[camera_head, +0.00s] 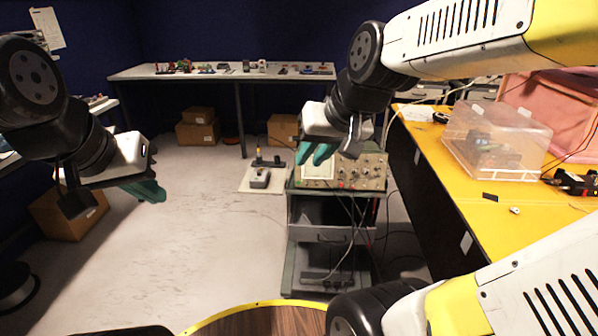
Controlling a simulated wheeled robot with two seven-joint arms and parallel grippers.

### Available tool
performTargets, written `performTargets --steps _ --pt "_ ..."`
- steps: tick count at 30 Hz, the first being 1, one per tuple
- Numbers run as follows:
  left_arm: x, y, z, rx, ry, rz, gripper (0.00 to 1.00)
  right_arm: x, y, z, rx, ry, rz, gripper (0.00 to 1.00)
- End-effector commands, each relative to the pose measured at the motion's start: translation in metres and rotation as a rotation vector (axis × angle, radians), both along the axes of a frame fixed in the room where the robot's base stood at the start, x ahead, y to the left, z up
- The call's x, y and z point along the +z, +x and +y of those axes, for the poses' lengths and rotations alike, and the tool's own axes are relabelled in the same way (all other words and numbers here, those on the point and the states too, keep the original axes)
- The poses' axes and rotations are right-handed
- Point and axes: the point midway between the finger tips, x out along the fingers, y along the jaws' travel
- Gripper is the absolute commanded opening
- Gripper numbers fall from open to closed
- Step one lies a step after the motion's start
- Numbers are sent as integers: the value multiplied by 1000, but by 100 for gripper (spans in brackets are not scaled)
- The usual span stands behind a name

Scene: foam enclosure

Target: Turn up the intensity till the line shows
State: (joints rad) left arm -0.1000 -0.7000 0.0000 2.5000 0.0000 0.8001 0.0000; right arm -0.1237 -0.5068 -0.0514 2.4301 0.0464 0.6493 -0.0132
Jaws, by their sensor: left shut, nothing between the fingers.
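A beige oscilloscope (362,173) stands on top of a grey cart in the middle. Its pale screen (318,170) is at the left of its front, with knobs and cables to the right. The screen is too small to tell whether a line shows, and I cannot pick out the intensity knob. My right gripper (318,154) hangs in front of the oscilloscope's upper part and hides some of it; its teal fingertips appear above the screen, and I cannot tell whether they touch. My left gripper (148,190) is shut and empty, over the floor well left of the cart.
The grey cart (330,235) has cables hanging down its front. A yellow-topped table (455,190) with a clear plastic box (495,140) stands to the right. A long bench (220,73) with small items is at the back. Cardboard boxes (75,215) stand on the floor, which is otherwise mostly clear at left.

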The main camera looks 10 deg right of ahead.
Motion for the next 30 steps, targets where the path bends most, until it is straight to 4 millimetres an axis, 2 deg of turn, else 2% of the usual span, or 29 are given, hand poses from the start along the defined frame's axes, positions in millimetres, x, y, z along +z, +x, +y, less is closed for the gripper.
performTargets --steps 1,3,8,12,14,18,21,24,27,30 --pt "0 0 0 0 0 0 0 -8 25 2 -14 15 8 21" --pt "0 0 0 0 0 0 0 -16 59 2 -41 34 1 21" --pt "0 0 0 0 0 0 0 -48 133 -3 -113 46 -22 21" --pt "0 0 0 0 0 0 0 -90 192 -12 -182 24 -43 21" --pt "0 0 0 0 0 0 0 -111 215 -17 -211 6 -54 21" --pt "0 0 0 0 0 0 0 -165 262 -32 -271 -62 -86 21" --pt "0 0 0 0 0 0 0 -204 288 -44 -304 -119 -113 21" --pt "0 0 0 0 0 0 0 -235 306 -54 -325 -176 -141 21" --pt "0 0 0 0 0 0 0 -257 317 -63 -337 -218 -164 21" --pt "0 0 0 0 0 0 0 -269 323 -67 -342 -243 -179 21"
